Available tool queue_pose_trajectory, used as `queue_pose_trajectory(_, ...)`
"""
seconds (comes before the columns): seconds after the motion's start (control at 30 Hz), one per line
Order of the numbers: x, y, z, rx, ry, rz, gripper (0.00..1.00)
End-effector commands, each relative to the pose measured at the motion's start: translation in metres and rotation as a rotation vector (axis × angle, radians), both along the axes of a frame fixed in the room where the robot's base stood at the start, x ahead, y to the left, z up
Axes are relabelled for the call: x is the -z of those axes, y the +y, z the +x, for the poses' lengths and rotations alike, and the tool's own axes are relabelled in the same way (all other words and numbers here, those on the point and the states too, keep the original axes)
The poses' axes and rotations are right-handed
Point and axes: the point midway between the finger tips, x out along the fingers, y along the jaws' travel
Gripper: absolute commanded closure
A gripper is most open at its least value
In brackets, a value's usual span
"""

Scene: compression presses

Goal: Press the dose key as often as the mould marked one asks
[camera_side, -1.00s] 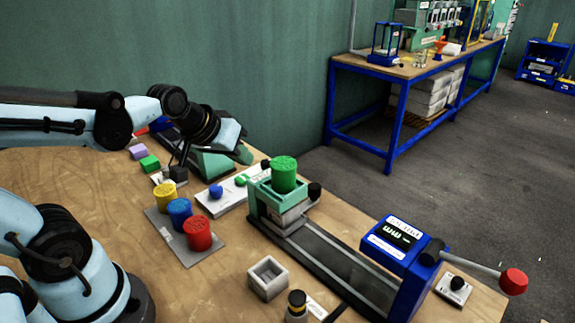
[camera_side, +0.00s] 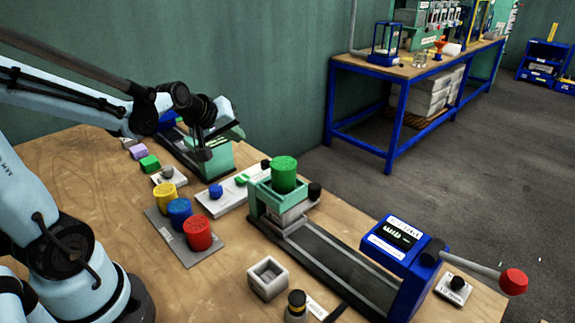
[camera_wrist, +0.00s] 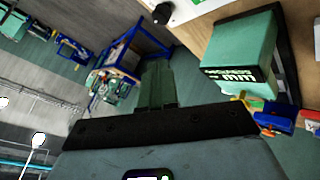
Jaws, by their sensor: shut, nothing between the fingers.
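My gripper (camera_side: 203,153) is in front of the far green press (camera_side: 217,157) in the side view, shut and empty, fingers pointing down. Its closed fingers (camera_wrist: 157,85) also show in the wrist view. A small white plate with a grey round key (camera_side: 167,172) lies left of and below my gripper, apart from it; I cannot tell whether this is the dose key. The near press has a green mould holder (camera_side: 262,203) with a green cylinder (camera_side: 284,174) on top. Its blue head (camera_side: 398,240) carries a display; the marks are too small to read surely. No mark "one" is readable.
Yellow (camera_side: 165,196), blue (camera_side: 180,211) and red (camera_side: 197,234) cylinders stand on a grey plate. A white plate with a blue knob (camera_side: 215,190) lies beside them. A red-tipped lever (camera_side: 513,281) sticks out at right.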

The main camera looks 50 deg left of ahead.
Motion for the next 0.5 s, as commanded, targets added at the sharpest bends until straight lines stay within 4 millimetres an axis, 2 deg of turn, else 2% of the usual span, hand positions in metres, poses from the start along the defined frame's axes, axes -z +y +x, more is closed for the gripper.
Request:
queue_pose_trajectory(0.17, 0.012, 0.000, 0.001, 0.001, 0.000, 0.001, 1.00)
queue_pose_trajectory(0.5, 0.052, 0.000, 0.001, 0.001, 0.000, 0.001, 1.00)
